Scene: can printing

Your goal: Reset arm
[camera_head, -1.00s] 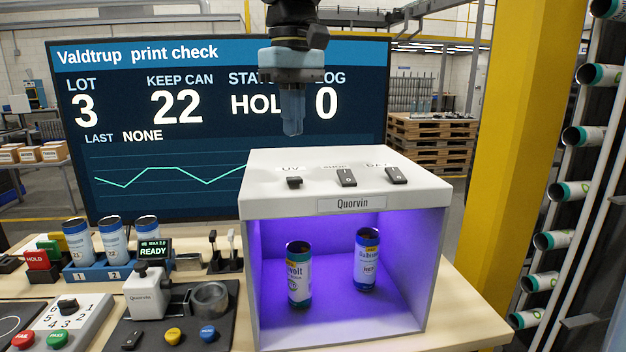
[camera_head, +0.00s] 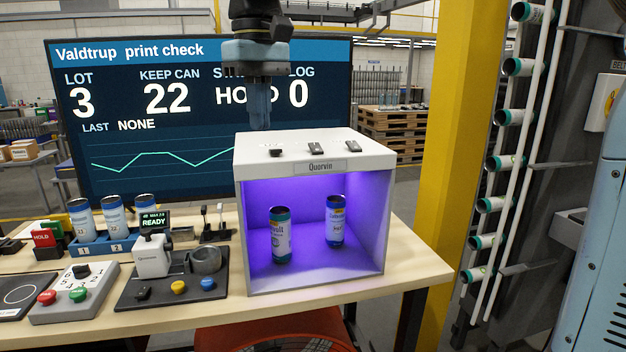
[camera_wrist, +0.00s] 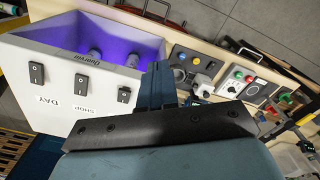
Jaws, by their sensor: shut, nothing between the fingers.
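My gripper (camera_head: 260,106) is shut and empty. In the head view it hangs, pointing down, above and behind the top of the white Quorvin light box (camera_head: 315,160), in front of the screen. The wrist view shows its dark fingers (camera_wrist: 157,84) beside the box (camera_wrist: 45,75). The box has an open front and glows purple inside. Two cans stand upright in it, a left can (camera_head: 281,235) and a right can (camera_head: 335,221). Several black switches (camera_head: 315,148) sit on the box's top; the wrist view shows labels DAY and SHOP.
Left of the box are a rack (camera_head: 92,245) with several cans, a grey device (camera_head: 152,256) on a dark mat, and a button panel (camera_head: 72,293). A large screen (camera_head: 120,120) stands behind. A yellow pillar (camera_head: 455,150) and can racks (camera_head: 510,170) are at right.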

